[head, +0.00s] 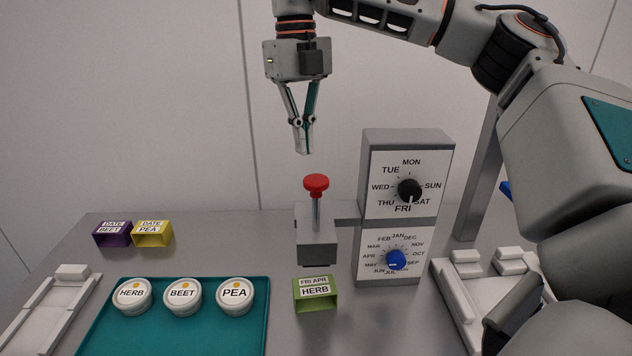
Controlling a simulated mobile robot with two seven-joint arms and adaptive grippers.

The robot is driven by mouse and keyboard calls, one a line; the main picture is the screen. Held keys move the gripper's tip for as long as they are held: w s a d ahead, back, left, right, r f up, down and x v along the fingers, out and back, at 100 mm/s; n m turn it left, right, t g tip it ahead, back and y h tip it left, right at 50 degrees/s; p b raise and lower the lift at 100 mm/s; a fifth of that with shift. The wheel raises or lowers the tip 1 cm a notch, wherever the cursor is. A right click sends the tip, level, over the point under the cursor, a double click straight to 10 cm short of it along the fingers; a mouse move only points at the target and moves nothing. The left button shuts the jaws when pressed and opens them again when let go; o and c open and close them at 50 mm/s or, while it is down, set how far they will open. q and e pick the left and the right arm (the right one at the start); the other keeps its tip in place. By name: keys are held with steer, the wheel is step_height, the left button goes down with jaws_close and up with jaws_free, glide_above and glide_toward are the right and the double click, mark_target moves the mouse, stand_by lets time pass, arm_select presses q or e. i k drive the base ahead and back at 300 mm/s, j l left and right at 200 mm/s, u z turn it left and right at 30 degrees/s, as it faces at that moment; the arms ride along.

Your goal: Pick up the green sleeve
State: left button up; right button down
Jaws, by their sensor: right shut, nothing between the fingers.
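The green sleeve (316,296) stands on the grey table under the stamping head of a date stamp (317,240). Its label reads "FRI APR" above "HERB". My right gripper (304,151) is shut and empty, pointing down above the red knob (316,184) of the stamp, with a gap between them. The sleeve is well below the gripper, with the stamp between them. My left gripper is not in view.
A dial box (407,138) stands right of the stamp. A purple sleeve (112,234) and a yellow sleeve (153,234) sit at the back left. A teal tray (190,335) holds three lidded tubs, HERB (132,296), BEET (182,296) and PEA (235,296). White fixtures (50,310) flank the table.

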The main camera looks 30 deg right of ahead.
mark_target(315, 294)
steer(key=k, duration=1)
